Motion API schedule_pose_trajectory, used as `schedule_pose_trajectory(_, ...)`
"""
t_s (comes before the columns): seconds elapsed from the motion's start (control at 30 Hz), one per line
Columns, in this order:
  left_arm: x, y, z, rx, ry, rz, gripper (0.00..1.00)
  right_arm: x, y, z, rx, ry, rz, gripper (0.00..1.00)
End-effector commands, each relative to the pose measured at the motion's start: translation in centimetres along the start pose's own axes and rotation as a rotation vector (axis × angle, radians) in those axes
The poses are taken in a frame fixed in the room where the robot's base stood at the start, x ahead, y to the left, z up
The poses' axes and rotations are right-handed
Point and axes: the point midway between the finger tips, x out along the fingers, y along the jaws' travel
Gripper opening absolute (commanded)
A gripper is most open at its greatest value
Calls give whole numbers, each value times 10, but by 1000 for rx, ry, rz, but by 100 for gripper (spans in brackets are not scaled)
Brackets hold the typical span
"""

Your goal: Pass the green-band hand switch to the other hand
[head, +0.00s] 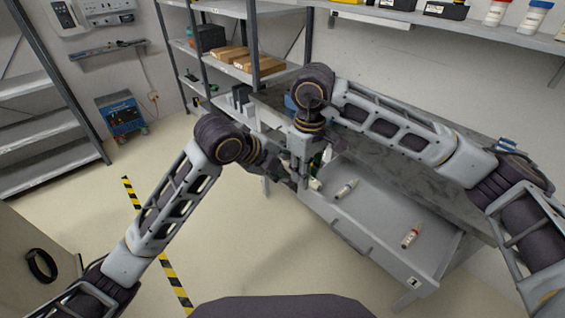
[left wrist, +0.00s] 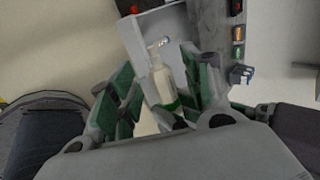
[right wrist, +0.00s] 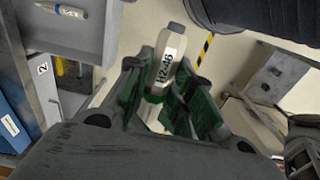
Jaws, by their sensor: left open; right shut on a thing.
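The green-band hand switch is a pale bottle-shaped piece with a dark green band and a printed label; in the right wrist view (right wrist: 171,62) it stands between the fingers of my right gripper (right wrist: 158,80), which is shut on it near the band. In the left wrist view the same switch (left wrist: 161,78) lies between the spread green-padded fingers of my left gripper (left wrist: 160,72), which is open around it. I cannot tell whether the left pads touch it. In the head view both grippers meet above the drawer's left end, and the switch is largely hidden there.
The open grey drawer (head: 385,235) holds a blue-marked switch (head: 346,188) and a red-marked switch (head: 411,237). A dark worktop (head: 440,178) lies behind it. A shelf rack (head: 235,70) with boxes stands behind the grippers. The floor to the left has yellow-black tape (head: 172,285).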

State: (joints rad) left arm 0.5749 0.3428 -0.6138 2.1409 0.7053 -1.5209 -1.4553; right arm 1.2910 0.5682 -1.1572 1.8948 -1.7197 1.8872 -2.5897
Motion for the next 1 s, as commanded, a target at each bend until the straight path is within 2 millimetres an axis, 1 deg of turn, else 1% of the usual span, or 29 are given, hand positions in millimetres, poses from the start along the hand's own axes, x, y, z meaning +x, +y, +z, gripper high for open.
schedule_pose_trajectory(0.07,0,0,0,0,0,0,49,0,0,0,0,0,0,0)
schedule_pose_trajectory(0.1,0,0,0,0,0,0,46,0,0,0,0,0,0,0)
schedule_pose_trajectory(0.47,0,0,0,0,0,0,0,0,0,0,0,0,0,0)
schedule_pose_trajectory(0.5,0,0,0,0,0,0,0,0,0,0,0,0,0,26)
schedule_pose_trajectory(0.67,0,0,0,0,0,-1,0,0,0,0,0,0,0,46)
schedule_pose_trajectory(0.7,0,0,0,0,0,-1,0,0,0,0,0,0,0,48)
schedule_pose_trajectory(1.0,0,0,0,0,0,-1,0,0,0,0,0,0,0,48)
